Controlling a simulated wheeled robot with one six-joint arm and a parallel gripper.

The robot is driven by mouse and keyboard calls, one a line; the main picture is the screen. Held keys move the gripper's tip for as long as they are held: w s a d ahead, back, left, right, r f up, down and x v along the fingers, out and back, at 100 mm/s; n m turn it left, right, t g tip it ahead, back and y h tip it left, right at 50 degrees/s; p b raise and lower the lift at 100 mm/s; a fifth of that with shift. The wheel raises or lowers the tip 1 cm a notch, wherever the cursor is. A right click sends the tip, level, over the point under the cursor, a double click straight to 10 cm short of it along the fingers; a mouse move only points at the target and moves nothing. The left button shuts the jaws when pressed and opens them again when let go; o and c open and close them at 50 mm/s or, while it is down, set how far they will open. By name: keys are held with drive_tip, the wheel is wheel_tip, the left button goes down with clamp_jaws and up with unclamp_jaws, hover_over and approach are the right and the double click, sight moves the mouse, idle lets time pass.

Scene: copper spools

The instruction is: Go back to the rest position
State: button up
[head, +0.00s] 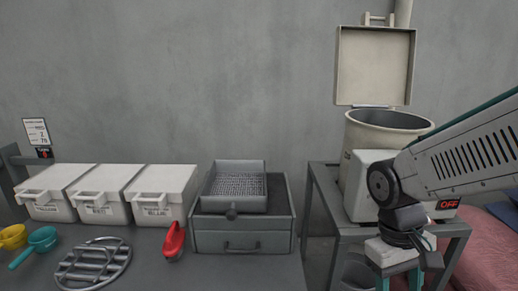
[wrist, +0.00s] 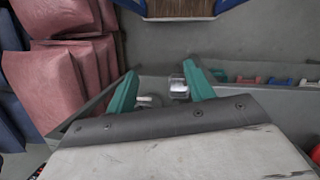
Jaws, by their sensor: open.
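My gripper (wrist: 162,88) shows in the wrist view with its two teal fingers spread apart and nothing held between them. A small clear or white item shows behind the fingers, too small to name. In the head view my arm comes in from the right, in front of the machine with the open lid (head: 375,65). There the gripper (head: 400,280) hangs downward at the bottom edge, and its fingertips are cut off.
The machine's pot (head: 388,125) stands on a grey stand (head: 320,190). Left of it are a drawer unit (head: 243,238) with a mesh tray (head: 236,186), white bins (head: 163,190), a red scoop (head: 174,240) and a metal grate (head: 95,262). Pink sacks (wrist: 60,75) lie at the right.

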drive_tip(key=s+d+r+m+t+y, duration=0.1)
drive_tip(key=s+r+m+t, duration=0.1)
drive_tip(key=s+r+t, duration=0.2)
drive_tip(key=s+r, duration=0.3)
drive_tip(key=r, duration=0.2)
drive_tip(key=shift+s+d+r+y, duration=0.15)
drive_tip(key=shift+s+r+y, duration=0.05)
drive_tip(key=shift+s+y, duration=0.1)
idle(0.4)
